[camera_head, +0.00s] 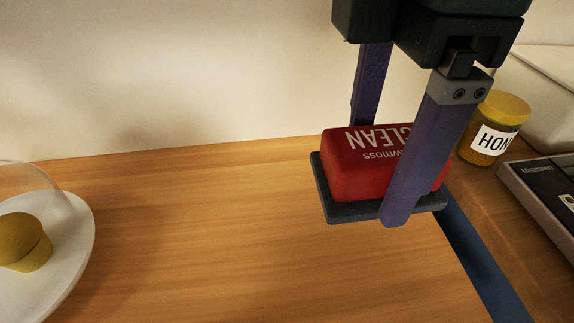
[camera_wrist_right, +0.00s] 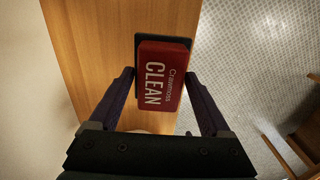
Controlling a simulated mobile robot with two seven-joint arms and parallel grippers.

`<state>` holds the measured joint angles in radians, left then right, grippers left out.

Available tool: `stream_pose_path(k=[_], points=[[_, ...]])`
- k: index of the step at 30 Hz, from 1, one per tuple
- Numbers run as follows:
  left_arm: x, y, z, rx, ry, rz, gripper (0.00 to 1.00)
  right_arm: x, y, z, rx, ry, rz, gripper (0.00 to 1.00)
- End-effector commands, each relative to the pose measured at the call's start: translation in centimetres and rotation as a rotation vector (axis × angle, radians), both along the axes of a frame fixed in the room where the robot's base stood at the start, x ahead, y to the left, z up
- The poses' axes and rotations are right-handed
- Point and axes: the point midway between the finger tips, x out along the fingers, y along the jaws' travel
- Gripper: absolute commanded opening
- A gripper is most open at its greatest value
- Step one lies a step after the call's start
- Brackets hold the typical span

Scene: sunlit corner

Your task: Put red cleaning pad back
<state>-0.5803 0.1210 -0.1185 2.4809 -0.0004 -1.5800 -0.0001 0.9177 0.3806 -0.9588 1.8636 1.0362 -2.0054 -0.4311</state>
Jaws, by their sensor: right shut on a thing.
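The red cleaning pad (camera_head: 363,166) is a block with white "CLEAN" lettering; it also shows in the wrist view (camera_wrist_right: 165,75). My right gripper (camera_head: 385,205) has its purple fingers on two opposite sides of the pad and is shut on it. A dark flat plate (camera_head: 338,212) lies directly under the pad, near the right part of the wooden counter; it also shows past the pad's far end in the wrist view (camera_wrist_right: 165,40). I cannot tell whether the pad rests fully on the plate. The near finger hides part of the pad. My left gripper is not in view.
A yellow-lidded honey jar (camera_head: 493,128) stands to the right, beside a dark-topped box (camera_head: 545,200). A white plate (camera_head: 75,235) with a yellow muffin-like item (camera_head: 25,243) is at the left. The middle of the wooden counter (camera_head: 200,220) is clear.

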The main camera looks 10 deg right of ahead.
Motion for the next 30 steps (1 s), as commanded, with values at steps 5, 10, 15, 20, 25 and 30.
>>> stream_pose_path(k=[5,10,15,20,25,30], points=[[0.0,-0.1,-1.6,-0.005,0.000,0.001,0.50,-0.2,0.0,-3.7,0.000,0.008,0.003,0.30],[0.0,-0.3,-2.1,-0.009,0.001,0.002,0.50,-0.2,-0.1,-8.6,-0.003,0.007,0.002,0.30],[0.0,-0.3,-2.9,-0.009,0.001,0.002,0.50,-0.1,0.0,-13.1,-0.001,0.005,0.003,0.30],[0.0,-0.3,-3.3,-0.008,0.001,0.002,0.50,-0.1,0.0,-15.3,0.000,0.002,0.004,0.30],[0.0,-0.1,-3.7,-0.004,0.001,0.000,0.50,-0.2,0.0,-17.1,-0.001,0.003,0.004,0.30],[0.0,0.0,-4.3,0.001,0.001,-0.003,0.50,-0.1,0.0,-19.6,-0.001,0.002,0.003,0.30]])
